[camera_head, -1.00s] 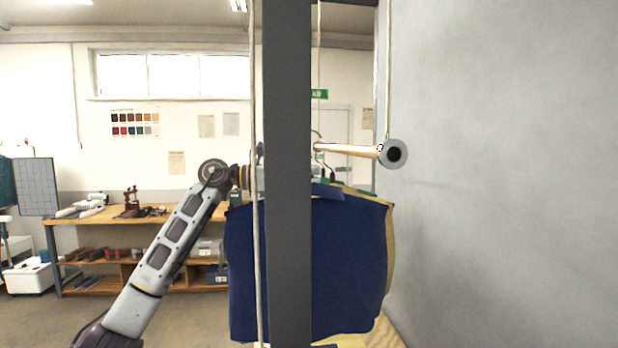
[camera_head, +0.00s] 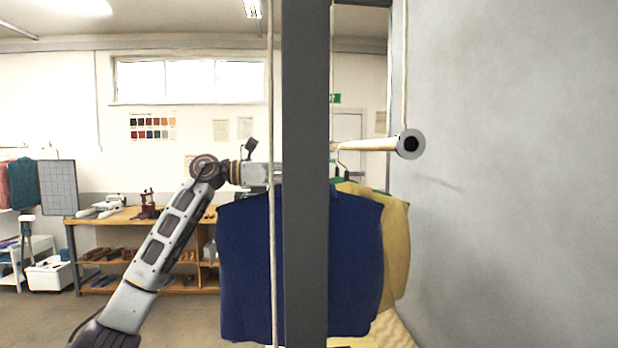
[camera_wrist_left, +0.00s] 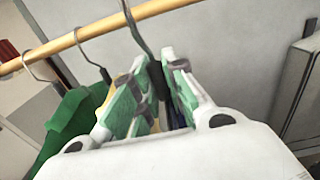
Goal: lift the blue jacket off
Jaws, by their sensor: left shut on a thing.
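The blue jacket (camera_head: 245,265) hangs upright in the head view, its middle covered by a grey post. My left gripper (camera_wrist_left: 157,88) is shut on the jacket's hanger (camera_wrist_left: 140,32), just below the hook, in the left wrist view. Only a sliver of dark blue cloth shows below the fingers there. The hook rises past the wooden rail (camera_wrist_left: 85,34); its top is cut off, so I cannot tell whether it rests on the rail. In the head view the post hides my left fingertips. My right gripper is not in view.
The grey post (camera_head: 305,200) and a rope (camera_head: 271,120) stand in front of the jacket. A tan garment (camera_head: 397,250) hangs close behind it, and a green garment (camera_wrist_left: 72,125) hangs beside. The rail end (camera_head: 411,144) is near the right wall. A workbench (camera_head: 110,222) stands behind.

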